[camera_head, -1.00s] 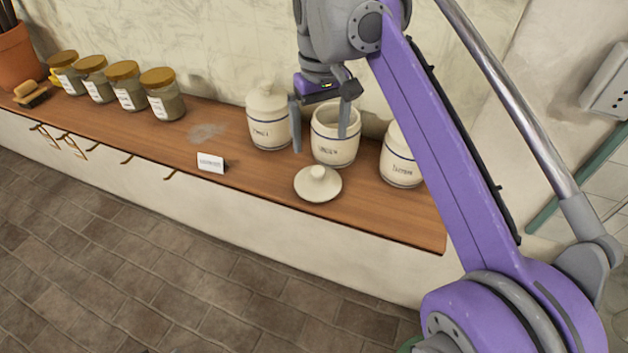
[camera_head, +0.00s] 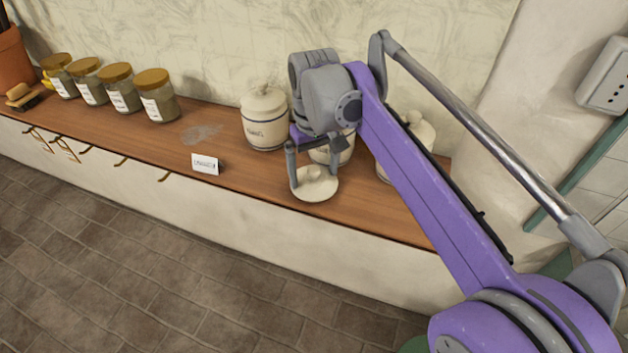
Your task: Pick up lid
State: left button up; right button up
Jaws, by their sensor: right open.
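The cream lid (camera_head: 318,190) with a round knob lies flat on the wooden counter, in front of the middle canister. My right gripper (camera_head: 313,180) is open over the lid, with its fingers pointing down on either side of the knob. I cannot tell whether the fingers touch the lid. The middle cream canister (camera_head: 345,152) is lidless in the earlier frame and is now mostly hidden behind my right gripper. My left gripper is not in view.
A lidded canister (camera_head: 264,118) stands left of the gripper, and another (camera_head: 420,131) stands right, partly behind my arm. A small white card (camera_head: 205,164) and several glass jars (camera_head: 158,97) with golden lids are further left on the counter (camera_head: 235,175).

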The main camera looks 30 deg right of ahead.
jog(key=c, duration=1.2)
jog(key=shift+c, duration=0.2)
